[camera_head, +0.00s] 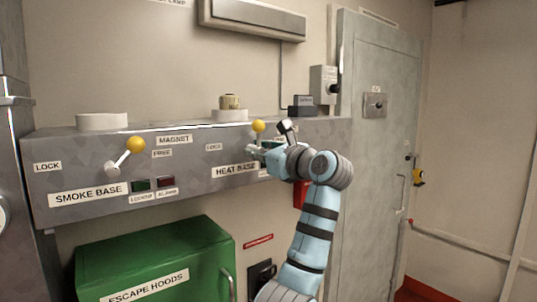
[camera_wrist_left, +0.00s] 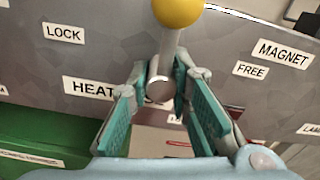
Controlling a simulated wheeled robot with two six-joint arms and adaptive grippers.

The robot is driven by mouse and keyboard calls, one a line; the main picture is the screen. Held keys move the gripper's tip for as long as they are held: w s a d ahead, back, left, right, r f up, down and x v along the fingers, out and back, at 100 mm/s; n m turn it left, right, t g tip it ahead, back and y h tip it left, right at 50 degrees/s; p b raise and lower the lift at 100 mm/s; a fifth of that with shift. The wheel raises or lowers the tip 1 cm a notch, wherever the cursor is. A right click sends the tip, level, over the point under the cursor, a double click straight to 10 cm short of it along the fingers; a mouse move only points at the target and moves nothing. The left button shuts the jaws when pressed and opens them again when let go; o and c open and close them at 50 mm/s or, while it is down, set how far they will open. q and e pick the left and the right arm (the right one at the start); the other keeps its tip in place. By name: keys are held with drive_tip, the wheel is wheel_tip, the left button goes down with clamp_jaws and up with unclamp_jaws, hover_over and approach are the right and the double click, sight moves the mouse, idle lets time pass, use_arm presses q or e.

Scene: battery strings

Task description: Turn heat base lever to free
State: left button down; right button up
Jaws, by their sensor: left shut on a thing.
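The heat base lever (camera_head: 258,127) has a yellow ball knob on a short metal shaft. It stands upright, leaning slightly right in the left wrist view (camera_wrist_left: 170,50), between the LOCK label (camera_wrist_left: 63,33) on the left and the FREE label (camera_wrist_left: 250,70) on the right. My left gripper (camera_head: 257,149) is at the lever from below. In the left wrist view its teal-padded fingers (camera_wrist_left: 162,85) lie on both sides of the lower shaft and round hub, shut on the lever below the knob. My right gripper does not show.
The smoke base lever (camera_head: 135,145) is further left on the same grey panel (camera_head: 90,165). A green escape hoods box (camera_head: 165,258) stands below. A grey door (camera_head: 375,160) is at the right. Small boxes (camera_head: 303,104) sit on the panel's top right.

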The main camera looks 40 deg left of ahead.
use_arm(q)
drive_tip(key=m, duration=0.4)
drive_tip(key=shift+r+m+p, duration=0.1)
drive_tip(key=shift+m+p, duration=0.2)
drive_tip(key=shift+p, duration=0.05)
drive_tip(key=m+p, duration=0.1)
drive_tip(key=m, duration=0.3)
drive_tip(key=shift+m, duration=0.3)
drive_tip(key=c, duration=1.7)
unclamp_jaws()
drive_tip(key=shift+o, duration=1.3)
drive_tip(key=shift+s, duration=0.25)
